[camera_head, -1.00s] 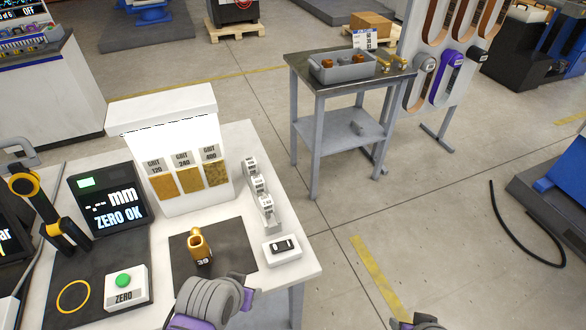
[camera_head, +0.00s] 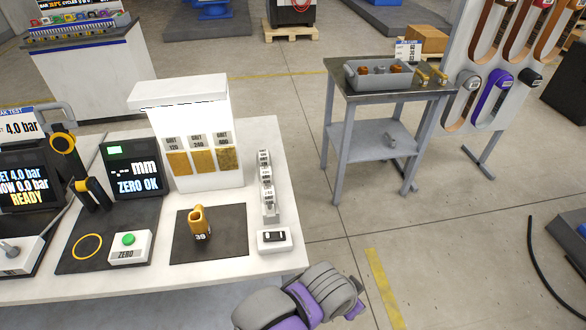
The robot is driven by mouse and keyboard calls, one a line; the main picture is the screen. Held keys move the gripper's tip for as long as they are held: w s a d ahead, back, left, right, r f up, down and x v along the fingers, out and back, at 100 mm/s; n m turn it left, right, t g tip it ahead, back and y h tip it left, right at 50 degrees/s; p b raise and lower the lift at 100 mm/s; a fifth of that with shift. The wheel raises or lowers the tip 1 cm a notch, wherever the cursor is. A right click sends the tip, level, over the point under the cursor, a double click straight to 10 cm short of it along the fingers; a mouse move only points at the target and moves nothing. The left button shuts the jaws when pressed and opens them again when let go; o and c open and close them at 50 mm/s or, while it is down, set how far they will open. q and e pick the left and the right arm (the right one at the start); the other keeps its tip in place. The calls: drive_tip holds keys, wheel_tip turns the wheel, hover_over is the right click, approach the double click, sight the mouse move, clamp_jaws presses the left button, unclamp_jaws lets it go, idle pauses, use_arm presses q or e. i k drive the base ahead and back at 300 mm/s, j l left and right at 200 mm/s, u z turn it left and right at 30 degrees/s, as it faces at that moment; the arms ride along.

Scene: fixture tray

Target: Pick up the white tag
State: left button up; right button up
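A white tag (camera_head: 407,49) with dark print and a blue edge stands upright at the back of the grey tray (camera_head: 378,84) on the metal cart to the right. The tag's lower part is partly hidden behind the tray's far side. The tray holds several brown and grey parts. Grey and purple links of my own arm show at the bottom centre, well short of the cart. The fingers of neither gripper show.
The metal cart (camera_head: 390,100) stands apart from the white bench (camera_head: 290,200), with open floor between. Brass fittings (camera_head: 430,76) lie beside the tray. The bench holds a yellow part (camera_head: 199,222) on a dark mat, a zero button box (camera_head: 130,247) and a white sanding cabinet (camera_head: 190,130).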

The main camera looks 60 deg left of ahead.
sight(262, 155)
drive_tip(key=i+l, duration=0.9)
drive_tip(key=i+j+u, duration=0.1)
drive_tip(key=u, duration=0.3)
drive_tip(key=i+u, duration=0.25)
drive_tip(key=u, duration=0.15)
drive_tip(key=i+u, duration=0.2)
drive_tip(key=u, duration=0.2)
drive_tip(key=i+l+u, duration=0.15)
drive_tip(key=u, duration=0.25)
drive_tip(key=i+u, duration=0.1)
drive_tip(key=u, duration=0.3)
drive_tip(key=i+u, duration=0.15)
drive_tip(key=u, duration=0.3)
drive_tip(key=i+u, duration=0.1)
drive_tip(key=u, duration=0.3)
drive_tip(key=i+l+u, duration=0.1)
drive_tip(key=u, duration=0.35)
